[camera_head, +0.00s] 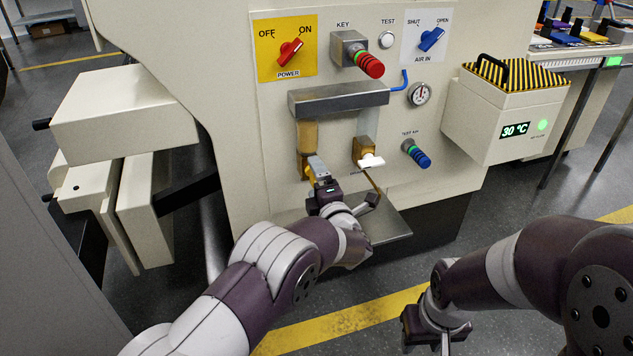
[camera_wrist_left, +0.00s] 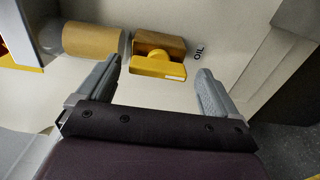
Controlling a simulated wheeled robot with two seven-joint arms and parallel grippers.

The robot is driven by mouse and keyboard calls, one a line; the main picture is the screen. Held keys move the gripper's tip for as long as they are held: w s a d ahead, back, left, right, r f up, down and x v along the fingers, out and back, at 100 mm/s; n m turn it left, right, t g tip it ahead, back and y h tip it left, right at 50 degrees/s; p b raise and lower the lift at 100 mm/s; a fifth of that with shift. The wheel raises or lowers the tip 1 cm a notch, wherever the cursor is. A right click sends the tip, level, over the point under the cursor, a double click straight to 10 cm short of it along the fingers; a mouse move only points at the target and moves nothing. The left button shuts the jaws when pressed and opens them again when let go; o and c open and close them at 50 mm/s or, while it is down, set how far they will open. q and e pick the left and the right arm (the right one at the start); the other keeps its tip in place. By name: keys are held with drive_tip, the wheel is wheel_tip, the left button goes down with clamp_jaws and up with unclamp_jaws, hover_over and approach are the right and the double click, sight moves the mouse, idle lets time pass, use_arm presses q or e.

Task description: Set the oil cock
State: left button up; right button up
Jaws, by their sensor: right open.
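The oil cock's yellow handle (camera_wrist_left: 158,65) sits on a brass body (camera_wrist_left: 158,42) beside the label OIL in the left wrist view. In the head view only a bit of the yellow handle (camera_head: 307,172) shows beside my left gripper (camera_head: 319,172). In the left wrist view my left gripper (camera_wrist_left: 158,78) is open, its two fingers spread, with the handle ahead of and between the fingertips, nearer the left finger. No contact is visible. My right gripper (camera_head: 437,335) is open and empty, low in front of the machine.
A second cock with a white handle (camera_head: 372,161) is just right of my left gripper. A metal bar (camera_head: 338,98) juts out above, and a metal tray (camera_head: 390,225) below. Knobs, a gauge (camera_head: 419,94) and a temperature box (camera_head: 505,105) are on the panel's right.

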use_arm(q)
drive_tip(key=p+v, duration=0.4)
drive_tip(key=v, duration=0.8)
drive_tip(key=shift+s+p, duration=0.35)
drive_tip(key=shift+s, duration=0.05)
drive_tip(key=shift+d+r, duration=0.1)
